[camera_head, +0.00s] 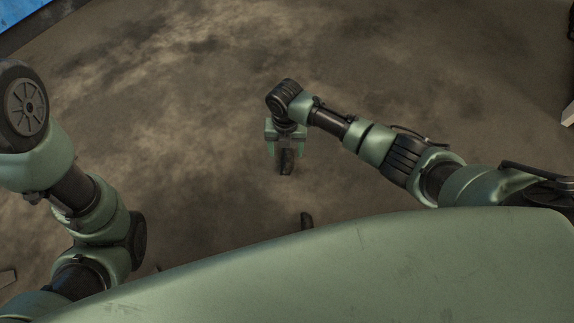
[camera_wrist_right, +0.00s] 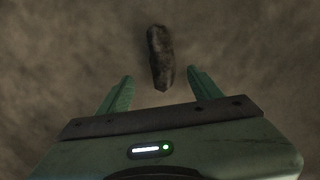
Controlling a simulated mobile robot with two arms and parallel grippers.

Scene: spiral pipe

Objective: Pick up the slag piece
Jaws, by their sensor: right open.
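A dark, elongated slag piece (camera_head: 286,164) lies on the ground below my right gripper (camera_head: 286,152). In the right wrist view the slag piece (camera_wrist_right: 160,52) is a rough, dark, narrow lump, pointing lengthwise away from the palm. My right gripper (camera_wrist_right: 161,78) is open. Its two green fingers stand on either side of the slag piece's near end, with visible gaps in the picture and no contact seen. Most of the slag piece extends beyond the fingertips. My left arm shows at the left of the head view, but its gripper cannot be seen.
Another dark piece (camera_head: 307,221) lies on the ground nearer my body, partly hidden by its edge. The brown, stained ground (camera_head: 180,100) around the right gripper is clear. A blue surface (camera_head: 22,10) shows at the top left corner, and a pale object (camera_head: 568,115) at the right edge.

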